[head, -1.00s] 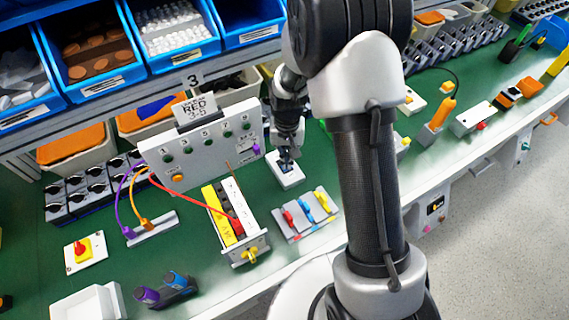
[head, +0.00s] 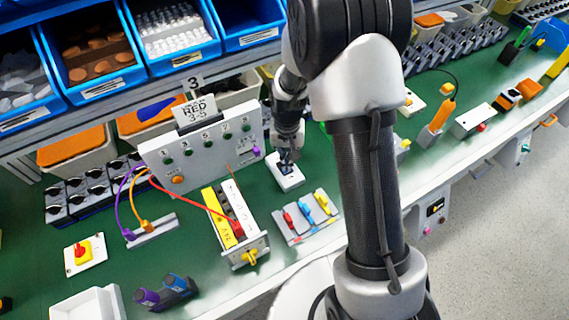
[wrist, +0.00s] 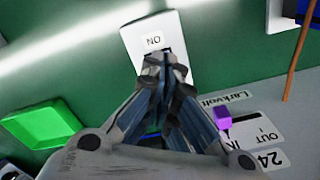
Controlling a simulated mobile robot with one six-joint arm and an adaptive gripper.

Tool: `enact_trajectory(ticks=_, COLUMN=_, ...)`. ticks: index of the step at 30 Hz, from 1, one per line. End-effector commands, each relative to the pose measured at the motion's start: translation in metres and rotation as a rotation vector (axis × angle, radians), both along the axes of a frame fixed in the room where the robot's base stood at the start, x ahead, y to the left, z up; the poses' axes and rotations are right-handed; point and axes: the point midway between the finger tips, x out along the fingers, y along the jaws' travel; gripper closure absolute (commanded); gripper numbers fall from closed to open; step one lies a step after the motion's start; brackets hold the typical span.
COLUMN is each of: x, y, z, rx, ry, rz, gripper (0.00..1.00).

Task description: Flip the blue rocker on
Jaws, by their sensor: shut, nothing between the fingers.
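A white switch plate (head: 291,180) stands on the green bench, below and right of the panel. It also shows in the wrist view (wrist: 176,28), with an ON label (wrist: 153,41) towards its far end. A dark rocker (head: 283,169) on it is mostly hidden by my fingers, so its blue colour and its tilt cannot be told. My gripper (head: 287,158) is shut and empty, pointing down over the plate. In the wrist view its fingertips (wrist: 163,62) meet just beside the ON label, over the rocker. Whether they touch it cannot be told.
A grey panel (head: 208,163) with several green buttons stands close left. A box with a red handle and yellow and white strips (head: 229,215) and a plate of coloured levers (head: 305,212) lie in front. A green block (wrist: 41,123) is left in the wrist view.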

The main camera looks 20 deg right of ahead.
Motion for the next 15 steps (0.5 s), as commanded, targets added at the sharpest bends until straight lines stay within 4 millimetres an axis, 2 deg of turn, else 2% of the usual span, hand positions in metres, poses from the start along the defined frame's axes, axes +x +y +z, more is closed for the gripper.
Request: enact_trajectory(ticks=15, x=0.0, y=0.0, z=-0.0037, rx=0.0, ry=0.0, rz=0.0, gripper=1.0)
